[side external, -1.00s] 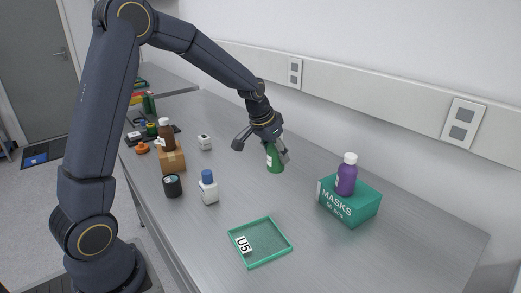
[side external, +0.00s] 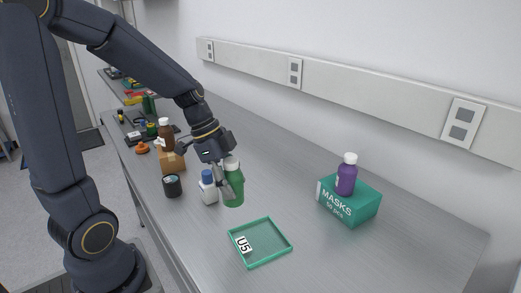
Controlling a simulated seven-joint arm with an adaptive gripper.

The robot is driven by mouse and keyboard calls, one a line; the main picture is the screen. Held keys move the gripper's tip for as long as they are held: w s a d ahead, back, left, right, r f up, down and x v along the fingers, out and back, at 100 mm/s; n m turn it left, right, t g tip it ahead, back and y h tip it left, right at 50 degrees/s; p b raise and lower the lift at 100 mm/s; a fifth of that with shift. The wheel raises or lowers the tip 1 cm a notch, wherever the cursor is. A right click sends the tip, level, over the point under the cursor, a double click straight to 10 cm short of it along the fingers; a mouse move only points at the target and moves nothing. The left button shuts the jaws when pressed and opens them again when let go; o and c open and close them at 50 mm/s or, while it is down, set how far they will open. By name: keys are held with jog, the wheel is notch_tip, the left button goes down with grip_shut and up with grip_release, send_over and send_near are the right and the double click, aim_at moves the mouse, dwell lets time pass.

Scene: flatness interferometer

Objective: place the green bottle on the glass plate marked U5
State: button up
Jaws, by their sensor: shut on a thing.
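The green bottle (side external: 235,188) with a white cap is upright in my gripper (side external: 227,180). My gripper is shut on it from the upper left. The bottle is behind the plate in the picture, up and a little left of it; I cannot tell how high it is above the table. The plate marked U5 (side external: 281,238) looks like a shallow green square tray with a rim and a white U5 label at its left. It lies on the table and is empty.
A white bottle with a blue cap (side external: 208,188) stands close left of the held bottle. A dark jar (side external: 172,187) and a cardboard box (side external: 171,162) are further left. A purple bottle (side external: 346,180) stands on a green masks box (side external: 350,205) at right.

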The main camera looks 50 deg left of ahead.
jog(key=s+d+r+m+g, duration=0.2)
jog(key=s+d+m, duration=0.35)
jog(key=s, duration=0.45)
send_over(259, 238)
jog(key=shift+h, duration=0.4)
jog(key=f, duration=0.8)
jog(key=shift+s+f, duration=0.15)
jog(key=shift+s, duration=0.15)
jog(key=shift+w+f, duration=0.15)
jog(key=shift+f, duration=0.8)
jog(key=shift+w+f, duration=0.1)
jog(key=shift+f, duration=0.8)
jog(key=shift+f, duration=0.1)
jog(key=o, duration=1.3)
jog(key=shift+c, duration=0.2)
